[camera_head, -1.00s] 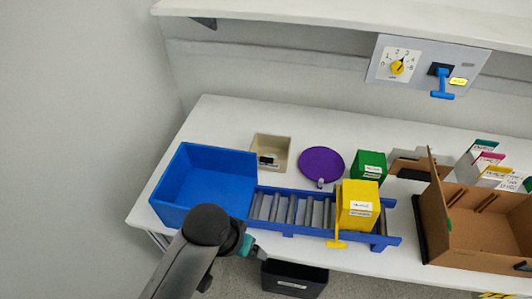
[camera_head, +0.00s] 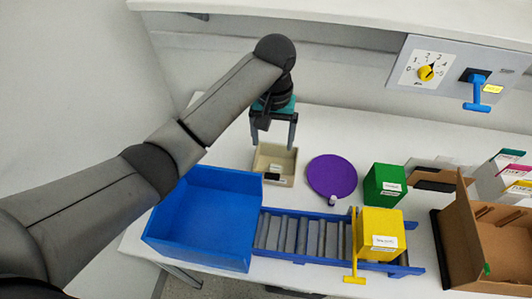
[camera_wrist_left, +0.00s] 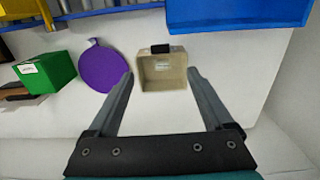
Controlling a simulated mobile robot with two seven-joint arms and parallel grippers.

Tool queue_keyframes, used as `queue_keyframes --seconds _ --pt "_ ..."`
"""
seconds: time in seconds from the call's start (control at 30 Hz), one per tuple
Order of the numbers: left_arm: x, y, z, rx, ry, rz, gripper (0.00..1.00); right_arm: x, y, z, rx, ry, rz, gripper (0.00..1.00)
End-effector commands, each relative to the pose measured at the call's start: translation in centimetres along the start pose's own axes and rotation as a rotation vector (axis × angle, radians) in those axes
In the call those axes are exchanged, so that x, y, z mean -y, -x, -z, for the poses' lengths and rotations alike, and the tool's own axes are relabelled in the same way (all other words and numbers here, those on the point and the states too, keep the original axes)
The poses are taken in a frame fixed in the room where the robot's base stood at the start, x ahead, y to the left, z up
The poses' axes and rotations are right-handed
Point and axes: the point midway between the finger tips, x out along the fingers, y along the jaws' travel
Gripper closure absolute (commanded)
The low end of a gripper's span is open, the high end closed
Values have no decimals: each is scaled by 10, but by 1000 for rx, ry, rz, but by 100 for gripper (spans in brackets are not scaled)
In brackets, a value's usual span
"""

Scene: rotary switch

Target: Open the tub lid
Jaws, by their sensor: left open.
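A small square beige tub (camera_head: 287,180) stands on the table, with a black tab at its front edge. It also shows in the left wrist view (camera_wrist_left: 176,83), where its inside looks recessed with a small label; I cannot tell whether that surface is a lid or the floor. My left gripper (camera_head: 272,146) is open and empty, pointing down behind and above the tub. In the left wrist view, the tub appears beyond and between the fingertips (camera_wrist_left: 161,76), apart from them. My right gripper is not in view.
A blue bin (camera_head: 207,210) is left of the roller conveyor (camera_head: 300,238), which carries a yellow box (camera_head: 378,222). A purple disc (camera_head: 331,177) and green box (camera_head: 384,181) are right of the tub. A wall panel (camera_head: 413,67) and cardboard box (camera_head: 490,245) are farther right.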

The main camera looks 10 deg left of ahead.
Motion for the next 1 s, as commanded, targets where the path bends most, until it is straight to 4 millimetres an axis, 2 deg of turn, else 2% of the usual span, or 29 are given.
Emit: queue_keyframes --seconds 0.07,0.17,0.3,0.4,0.57,0.7,0.83,1.0 --pt "0 0 1 3 3 5 15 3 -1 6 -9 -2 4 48" --pt "0 -7 1 5 5 5 15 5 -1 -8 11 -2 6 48" --pt "1 -30 0 5 4 6 15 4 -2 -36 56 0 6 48" --pt "1 -52 0 6 4 7 15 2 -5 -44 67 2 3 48" --pt "1 -87 1 4 5 6 15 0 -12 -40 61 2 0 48" --pt "1 -116 1 3 3 6 15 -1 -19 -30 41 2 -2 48" --pt "1 -135 1 2 3 5 15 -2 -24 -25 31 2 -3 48" --pt "1 -148 1 1 3 4 15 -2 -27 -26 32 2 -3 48"
